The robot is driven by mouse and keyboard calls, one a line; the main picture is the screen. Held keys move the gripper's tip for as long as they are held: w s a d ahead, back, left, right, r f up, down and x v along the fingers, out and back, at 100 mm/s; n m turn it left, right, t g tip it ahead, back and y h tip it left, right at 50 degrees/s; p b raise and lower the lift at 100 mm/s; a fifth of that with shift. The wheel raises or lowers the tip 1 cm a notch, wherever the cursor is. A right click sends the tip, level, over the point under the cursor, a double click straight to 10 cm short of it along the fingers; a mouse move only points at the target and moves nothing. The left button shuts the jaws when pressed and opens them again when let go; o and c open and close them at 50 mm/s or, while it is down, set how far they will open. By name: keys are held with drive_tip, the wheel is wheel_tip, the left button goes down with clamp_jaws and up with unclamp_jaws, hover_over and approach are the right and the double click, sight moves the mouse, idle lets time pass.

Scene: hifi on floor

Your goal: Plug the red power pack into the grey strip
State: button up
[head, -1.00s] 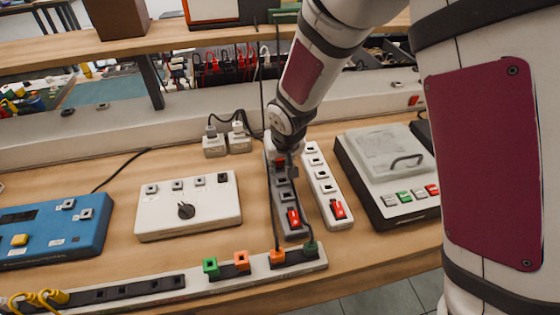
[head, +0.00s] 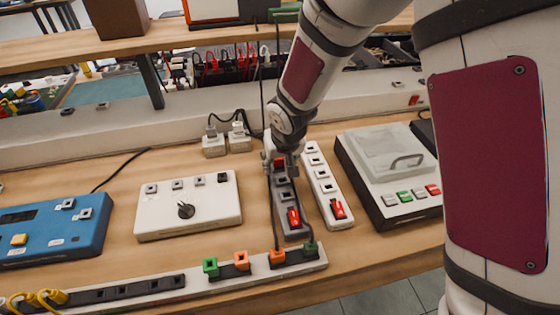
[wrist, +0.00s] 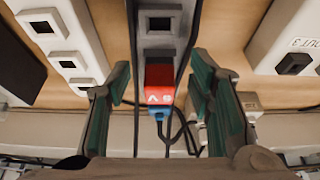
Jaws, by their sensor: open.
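The grey strip (head: 284,190) lies lengthwise on the bench, with a row of sockets and a red switch at its near end. The red power pack (head: 280,161) is at the strip's far end, under my gripper (head: 279,165). In the wrist view the red power pack (wrist: 160,82) sits in line with the grey strip (wrist: 158,35), at its end socket, with a blue part and dark cables behind. How deep it sits cannot be told. My gripper (wrist: 160,72) is open, its green-padded fingers standing clear on either side of the pack.
A white strip (head: 323,187) with a red switch lies close on the right. A white box with a knob (head: 162,215) stands on the left. A lidded device (head: 370,170) is farther right. A long strip (head: 220,286) with coloured plugs runs along the front.

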drive_tip(key=w+p+v, duration=0.2)
drive_tip(key=p+v, duration=0.2)
drive_tip(key=v, duration=1.3)
drive_tip(key=shift+a+r, duration=0.2)
drive_tip(key=shift+r, duration=0.3)
drive_tip(key=shift+s, duration=0.1)
drive_tip(key=s+d+r+m, duration=0.1)
drive_tip(key=s+d+r, duration=0.3)
drive_tip(key=d+r, duration=0.3)
drive_tip(key=s+d+r+m, duration=0.1)
drive_tip(key=s+d+r, duration=0.1)
drive_tip(key=s+d, duration=0.5)
drive_tip(key=s+d+r+m+h, duration=0.1)
drive_tip(key=s+d, duration=0.5)
drive_tip(key=s, duration=0.8)
drive_tip(key=shift+d+r+t, duration=0.4)
drive_tip(key=shift+r, duration=0.35)
